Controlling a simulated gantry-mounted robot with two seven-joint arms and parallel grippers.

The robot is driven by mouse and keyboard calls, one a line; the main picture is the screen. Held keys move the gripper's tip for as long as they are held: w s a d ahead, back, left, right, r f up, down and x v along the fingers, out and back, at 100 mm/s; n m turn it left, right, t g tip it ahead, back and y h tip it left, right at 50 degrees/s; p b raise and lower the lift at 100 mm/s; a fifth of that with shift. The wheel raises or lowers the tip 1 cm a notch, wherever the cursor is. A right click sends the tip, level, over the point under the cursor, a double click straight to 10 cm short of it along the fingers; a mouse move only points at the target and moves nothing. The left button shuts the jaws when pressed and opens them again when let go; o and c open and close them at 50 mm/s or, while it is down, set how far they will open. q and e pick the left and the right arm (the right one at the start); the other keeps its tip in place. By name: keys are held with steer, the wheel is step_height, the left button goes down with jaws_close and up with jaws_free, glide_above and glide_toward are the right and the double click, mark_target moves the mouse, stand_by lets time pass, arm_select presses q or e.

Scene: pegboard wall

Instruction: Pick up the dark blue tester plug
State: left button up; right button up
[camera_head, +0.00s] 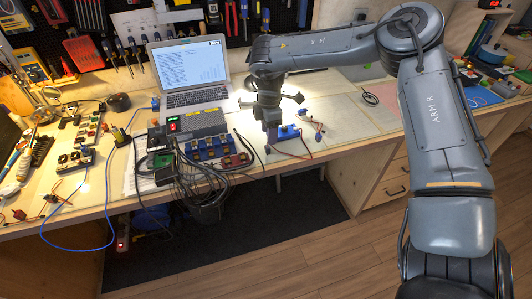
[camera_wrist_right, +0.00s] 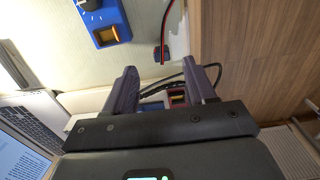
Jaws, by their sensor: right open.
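The dark blue tester plug (camera_wrist_right: 161,53) shows in the right wrist view as a small dark block with a red and black lead running up from it. It lies on the pale worktop close to the front edge. My right gripper (camera_wrist_right: 161,68) is open, with one finger on either side of the plug's line and the plug just past the fingertips; I see no contact. In the head view my right gripper (camera_head: 271,143) points down at the bench's front edge, and I cannot make out the plug clearly there. My left gripper is not in view.
A blue tester box (camera_head: 287,132) with a knob and an orange switch stands beside the gripper; it also shows in the right wrist view (camera_wrist_right: 105,22). A grey device with blue modules (camera_head: 215,148) and black cables is to the left. A laptop (camera_head: 190,75) stands behind.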

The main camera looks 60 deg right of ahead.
mark_target(267, 147)
steer(key=shift+f, duration=0.9)
steer(key=shift+w+a+f+b, duration=0.15)
steer(key=shift+f+b, duration=0.55)
steer(key=shift+f, duration=0.45)
steer(key=shift+s+a+f+b, duration=0.15)
steer(key=shift+f+b, duration=0.5)
steer(key=shift+f, duration=0.45)
steer(key=shift+w, duration=0.1)
jaws_close()
